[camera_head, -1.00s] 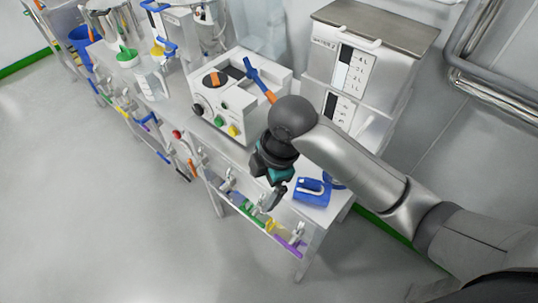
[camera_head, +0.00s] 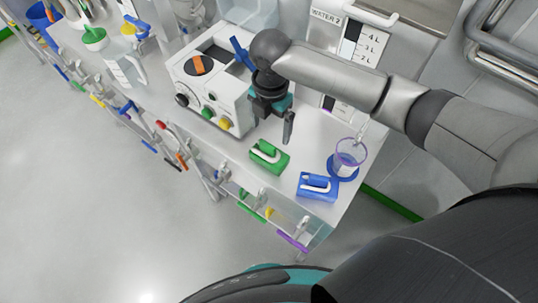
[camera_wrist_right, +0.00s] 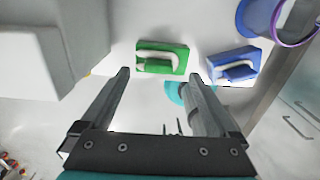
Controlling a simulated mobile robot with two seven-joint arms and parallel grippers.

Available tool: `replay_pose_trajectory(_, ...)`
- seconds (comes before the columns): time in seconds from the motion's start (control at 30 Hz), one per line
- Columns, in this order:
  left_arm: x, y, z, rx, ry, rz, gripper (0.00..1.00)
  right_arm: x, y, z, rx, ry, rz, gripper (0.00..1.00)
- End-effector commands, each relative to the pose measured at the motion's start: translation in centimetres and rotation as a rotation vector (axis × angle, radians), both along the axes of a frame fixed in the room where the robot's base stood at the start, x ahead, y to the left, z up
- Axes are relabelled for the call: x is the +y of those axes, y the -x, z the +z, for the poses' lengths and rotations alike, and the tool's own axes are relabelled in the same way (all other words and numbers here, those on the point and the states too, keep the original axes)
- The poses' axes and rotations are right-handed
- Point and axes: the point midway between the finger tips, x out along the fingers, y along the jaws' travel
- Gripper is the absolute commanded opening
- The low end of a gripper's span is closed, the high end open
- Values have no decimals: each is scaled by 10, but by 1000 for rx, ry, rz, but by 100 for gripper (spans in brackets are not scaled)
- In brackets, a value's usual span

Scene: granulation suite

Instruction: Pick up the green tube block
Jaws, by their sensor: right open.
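The green tube block (camera_head: 268,157), a flat green block with a white curved tube on top, lies on the white bench near its front edge. It also shows in the right wrist view (camera_wrist_right: 162,58), ahead of the fingertips and between their lines. My right gripper (camera_head: 277,126) is open and empty above the bench, a little behind the green block in the head view and apart from it. Its two fingers also show in the right wrist view (camera_wrist_right: 162,82). My left gripper is not in view.
A blue block (camera_head: 317,187) with a white tube lies right of the green one. A clear beaker (camera_head: 347,158) on a blue base stands behind it. A white machine with knobs (camera_head: 212,88) stands at left. The WATER 2 tank (camera_head: 366,40) stands behind.

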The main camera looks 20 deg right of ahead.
Motion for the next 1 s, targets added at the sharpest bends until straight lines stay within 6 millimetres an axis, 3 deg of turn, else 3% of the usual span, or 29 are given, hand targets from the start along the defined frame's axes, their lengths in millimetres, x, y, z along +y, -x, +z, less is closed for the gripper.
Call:
replay_pose_trajectory(0.37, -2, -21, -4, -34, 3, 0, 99, 4, 3, -29, 2, -1, 2, 95)
replay_pose_trajectory(0.63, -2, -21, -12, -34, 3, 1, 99, 9, 7, -67, -1, 1, -1, 95)
replay_pose_trajectory(0.87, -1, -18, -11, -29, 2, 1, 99, 9, 6, -69, -3, 0, 1, 95)
replay_pose_trajectory(1.0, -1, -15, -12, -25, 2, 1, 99, 9, 6, -69, -3, 0, 1, 82)
